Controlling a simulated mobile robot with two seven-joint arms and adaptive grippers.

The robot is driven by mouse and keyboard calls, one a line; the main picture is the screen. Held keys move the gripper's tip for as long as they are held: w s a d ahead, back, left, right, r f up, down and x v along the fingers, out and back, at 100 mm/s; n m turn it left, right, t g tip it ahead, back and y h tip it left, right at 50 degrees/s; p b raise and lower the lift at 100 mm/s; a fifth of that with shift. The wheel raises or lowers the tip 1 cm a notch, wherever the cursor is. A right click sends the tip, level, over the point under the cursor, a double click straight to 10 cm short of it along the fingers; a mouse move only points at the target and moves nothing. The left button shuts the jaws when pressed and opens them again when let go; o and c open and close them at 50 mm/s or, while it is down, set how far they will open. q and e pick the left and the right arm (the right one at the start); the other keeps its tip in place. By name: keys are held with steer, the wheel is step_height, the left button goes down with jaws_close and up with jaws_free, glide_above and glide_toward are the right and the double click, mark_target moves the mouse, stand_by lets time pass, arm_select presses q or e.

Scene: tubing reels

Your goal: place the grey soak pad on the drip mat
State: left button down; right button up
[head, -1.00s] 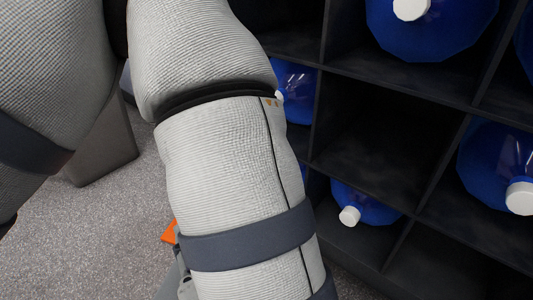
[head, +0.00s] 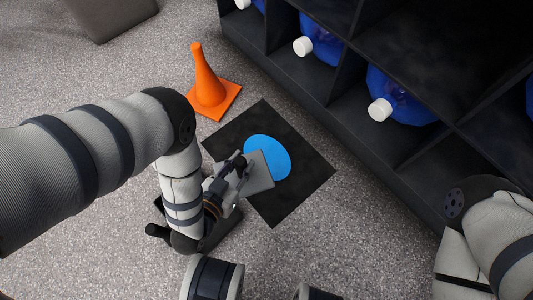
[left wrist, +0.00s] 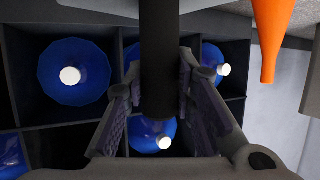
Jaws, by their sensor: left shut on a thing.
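The grey soak pad (head: 262,177) is a flat square plate. My left gripper (head: 238,178) is shut on a dark upright handle that appears to belong to it; the left wrist view shows this dark bar (left wrist: 160,60) between the two fingers. The drip mat (head: 275,212) is a black square on the floor with a blue disc (head: 270,150) on it. In the head view the pad overlaps the mat's left part and covers the disc's lower left edge. I cannot tell whether the pad touches the mat. My right gripper is out of view.
An orange cone (head: 208,82) stands on the floor just beyond the mat. A dark rack (head: 325,100) with blue bottles (head: 395,95) runs along the right side. A grey box (head: 110,15) is at the top left.

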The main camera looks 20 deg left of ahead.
arm_select(q)
steer(key=b+x, duration=0.1)
steer(key=x, duration=0.2)
steer(key=b+x, duration=0.2)
steer(key=x, duration=0.2)
steer(key=f+b+x, duration=0.1)
steer(key=b+x, duration=0.1)
steer(key=x, duration=0.1)
steer(key=shift+d+f, duration=0.1)
steer(key=shift+d, duration=0.2)
steer(key=w+f+b, duration=0.1)
steer(key=f+b, duration=0.1)
steer(key=w+f+b, duration=0.2)
steer(key=f, duration=0.1)
steer(key=w+d+f+b, duration=0.1)
steer(key=f+b, duration=0.1)
steer(key=f, duration=0.1)
steer(key=shift+w, duration=0.2)
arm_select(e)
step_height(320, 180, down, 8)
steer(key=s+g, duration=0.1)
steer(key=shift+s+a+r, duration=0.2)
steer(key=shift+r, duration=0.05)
arm_select(q)
steer(key=c, duration=1.3)
jaws_free()
steer(key=shift+f, duration=0.1)
steer(key=shift+c, duration=0.2)
